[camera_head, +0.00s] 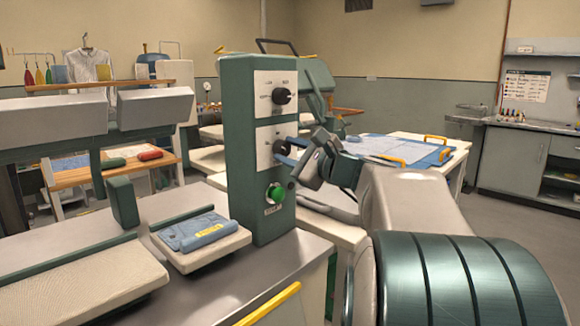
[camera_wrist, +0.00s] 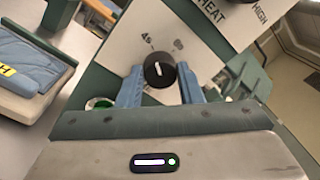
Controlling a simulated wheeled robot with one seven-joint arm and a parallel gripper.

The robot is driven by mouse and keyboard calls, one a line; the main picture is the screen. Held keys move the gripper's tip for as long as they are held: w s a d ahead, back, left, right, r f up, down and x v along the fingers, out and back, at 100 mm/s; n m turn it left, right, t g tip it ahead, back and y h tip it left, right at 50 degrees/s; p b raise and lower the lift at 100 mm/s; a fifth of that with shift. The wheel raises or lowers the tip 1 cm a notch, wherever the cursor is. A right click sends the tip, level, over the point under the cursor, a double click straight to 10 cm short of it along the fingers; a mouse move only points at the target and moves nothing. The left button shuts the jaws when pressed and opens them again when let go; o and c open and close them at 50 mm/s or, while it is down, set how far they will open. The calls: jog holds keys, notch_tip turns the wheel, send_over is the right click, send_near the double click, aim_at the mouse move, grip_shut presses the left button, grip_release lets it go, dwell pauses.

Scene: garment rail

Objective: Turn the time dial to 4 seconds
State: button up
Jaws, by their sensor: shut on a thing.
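The time dial (camera_head: 281,147) is the lower black knob on the upright green control box (camera_head: 240,140). In the wrist view the time dial (camera_wrist: 159,71) sits between the two blue fingers of my gripper (camera_wrist: 160,84), which are shut on its sides. A short white mark on its face runs roughly up and down, leaning a little to the upper left. A "4s" label (camera_wrist: 147,40) is printed just above and left of the dial. Another label above right is too blurred to read. In the head view my gripper (camera_head: 290,152) partly covers the dial.
The heat dial (camera_head: 281,96) is above, on its own white plate. A green button (camera_head: 276,194) is below. A folded blue garment (camera_head: 198,231) lies on a small padded board left of the box. A blue board with papers (camera_head: 400,150) is behind my arm.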

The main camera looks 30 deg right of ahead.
jog(key=shift+n+b, duration=0.35)
jog(key=shift+n, duration=0.05)
jog(key=o, duration=1)
jog(key=p+v, duration=0.1)
jog(key=v, duration=1.3)
jog(key=shift+f, duration=0.1)
jog(key=shift+w, duration=0.1)
